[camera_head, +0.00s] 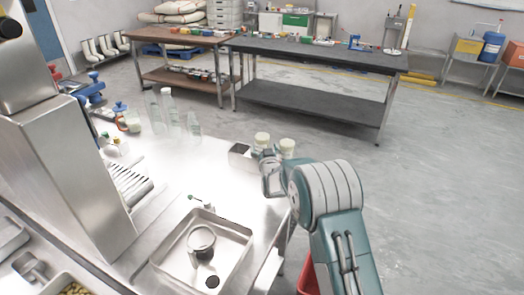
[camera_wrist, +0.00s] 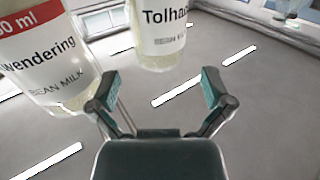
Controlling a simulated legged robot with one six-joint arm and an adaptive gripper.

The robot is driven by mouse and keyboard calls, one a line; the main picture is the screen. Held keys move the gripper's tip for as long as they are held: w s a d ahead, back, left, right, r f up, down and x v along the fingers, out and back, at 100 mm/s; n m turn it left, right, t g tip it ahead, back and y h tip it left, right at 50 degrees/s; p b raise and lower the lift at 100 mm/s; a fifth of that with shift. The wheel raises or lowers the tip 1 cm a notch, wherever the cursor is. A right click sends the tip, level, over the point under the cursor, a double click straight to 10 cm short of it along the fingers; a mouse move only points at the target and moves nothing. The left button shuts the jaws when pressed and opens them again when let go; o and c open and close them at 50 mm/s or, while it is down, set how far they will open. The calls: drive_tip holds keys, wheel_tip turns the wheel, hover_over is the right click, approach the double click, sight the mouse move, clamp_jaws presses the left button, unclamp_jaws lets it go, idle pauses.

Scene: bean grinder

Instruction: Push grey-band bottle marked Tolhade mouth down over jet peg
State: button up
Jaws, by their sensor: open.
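In the wrist view the bottle marked Tolhade (camera_wrist: 160,35) hangs into the top of the picture, with a white label and a clear, pale end below it. Its upper part is cut off, so its band is not visible. My gripper (camera_wrist: 160,92) is open and empty, its fingers spread just below that bottle and apart from it. In the head view my gripper (camera_head: 270,178) is at the bench's right edge, close to two cream-topped bottles (camera_head: 262,138) (camera_head: 287,146); I cannot tell which is Tolhade. I cannot pick out the jet peg.
A red-band bottle marked "wendering" (camera_wrist: 45,55) stands close left of the Tolhade bottle. A dark-topped metal box (camera_head: 239,151) is beside my gripper. Clear bottles (camera_head: 170,110) stand at the bench's back.

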sight(263, 144)
drive_tip(key=shift+x, duration=2.5)
drive_tip(key=shift+f, duration=0.15)
drive_tip(key=shift+c, duration=0.3)
drive_tip(key=c, duration=0.7)
